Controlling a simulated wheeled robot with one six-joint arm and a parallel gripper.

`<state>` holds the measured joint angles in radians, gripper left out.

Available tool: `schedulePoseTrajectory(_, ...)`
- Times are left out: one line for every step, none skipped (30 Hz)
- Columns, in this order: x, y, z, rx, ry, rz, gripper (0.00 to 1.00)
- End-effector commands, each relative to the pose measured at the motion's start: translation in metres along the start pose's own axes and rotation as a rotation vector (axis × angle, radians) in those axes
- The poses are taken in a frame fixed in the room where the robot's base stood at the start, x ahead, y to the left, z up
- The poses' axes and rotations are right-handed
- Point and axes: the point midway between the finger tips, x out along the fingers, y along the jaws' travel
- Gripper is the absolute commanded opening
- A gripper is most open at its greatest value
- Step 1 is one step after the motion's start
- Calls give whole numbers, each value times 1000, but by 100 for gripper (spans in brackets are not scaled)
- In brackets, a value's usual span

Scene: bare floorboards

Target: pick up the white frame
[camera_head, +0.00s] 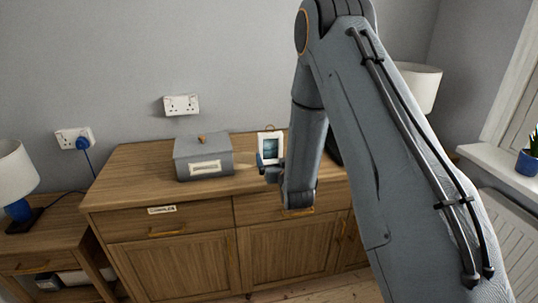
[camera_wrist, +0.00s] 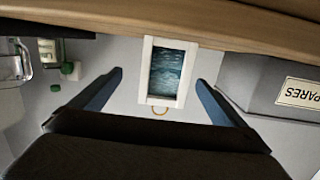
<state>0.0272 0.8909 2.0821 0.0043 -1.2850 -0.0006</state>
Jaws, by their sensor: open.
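The white frame (camera_head: 270,147) stands upright on the wooden cabinet top near the wall, with a blue sea-like picture inside its white border. My gripper (camera_head: 265,169) is just in front of it in the head view, near the frame's lower left part. In the wrist view, which is upside down, the frame (camera_wrist: 165,73) shows between the two blue fingers of my open gripper (camera_wrist: 159,77). There is a gap on each side, and nothing is held. A small brass-coloured ring shows at the frame's top edge.
A grey lidded box (camera_head: 204,157) with a label stands left of the frame; its label reads SPARES in the wrist view (camera_wrist: 300,92). In the wrist view, a glass jar (camera_wrist: 14,66) and small green items (camera_wrist: 70,70) are on the other side. The cabinet top (camera_head: 140,167) has free room at left.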

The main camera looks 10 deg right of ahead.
Motion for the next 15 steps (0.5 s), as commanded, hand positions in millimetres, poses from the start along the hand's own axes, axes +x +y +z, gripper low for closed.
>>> schedulePoseTrajectory(3,-2,3,0,36,-2,95)
schedulePoseTrajectory(3,-3,2,0,57,-3,95)
schedulePoseTrajectory(4,-4,1,-1,80,-5,95)
schedulePoseTrajectory(5,-6,1,-1,94,-6,95)
schedulePoseTrajectory(5,-7,0,-1,104,-8,95)
schedulePoseTrajectory(7,-9,-1,-1,114,-10,95)
schedulePoseTrajectory(8,-10,-2,-1,118,-12,95)
schedulePoseTrajectory(10,-11,-2,-1,120,-13,95)
schedulePoseTrajectory(14,-13,-3,-1,122,-15,95)
schedulePoseTrajectory(17,-15,-4,-1,121,-17,95)
schedulePoseTrajectory(20,-16,-4,-1,120,-18,95)
schedulePoseTrajectory(25,-17,-5,-1,120,-20,95)
schedulePoseTrajectory(28,-18,-6,-1,121,-20,95)
schedulePoseTrajectory(30,-19,-6,-1,120,-21,95)
schedulePoseTrajectory(34,-20,-7,-2,120,-22,95)
